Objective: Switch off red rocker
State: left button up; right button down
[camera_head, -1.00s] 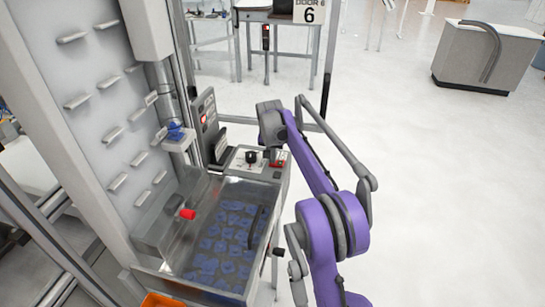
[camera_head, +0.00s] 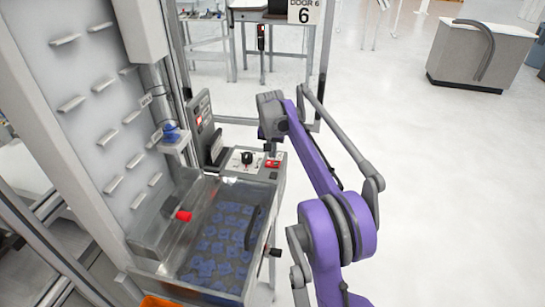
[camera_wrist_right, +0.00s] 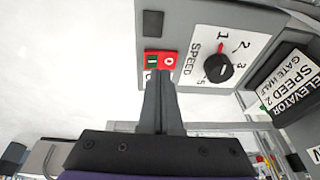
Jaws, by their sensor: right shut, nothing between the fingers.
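The red rocker (camera_head: 273,163) is on the sloped control panel of the grey machine, right of the black speed knob (camera_head: 247,158). In the right wrist view the rocker (camera_wrist_right: 160,60) has a green half marked I and a red half marked O. My right gripper (camera_head: 270,147) is shut and empty, close to the rocker. In the right wrist view its fingertips (camera_wrist_right: 160,76) lie at the rocker's lower edge, nearer the red O side; I cannot tell whether they touch. The knob (camera_wrist_right: 218,67) points near 1. My left gripper is not in view.
A clear-lidded hopper (camera_head: 223,235) with several blue parts is in front of the panel. Open pale floor (camera_head: 440,200) lies to the right.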

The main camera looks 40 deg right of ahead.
jog(key=v, duration=0.7)
jog(key=shift+r, duration=0.15)
jog(key=shift+s, duration=0.15)
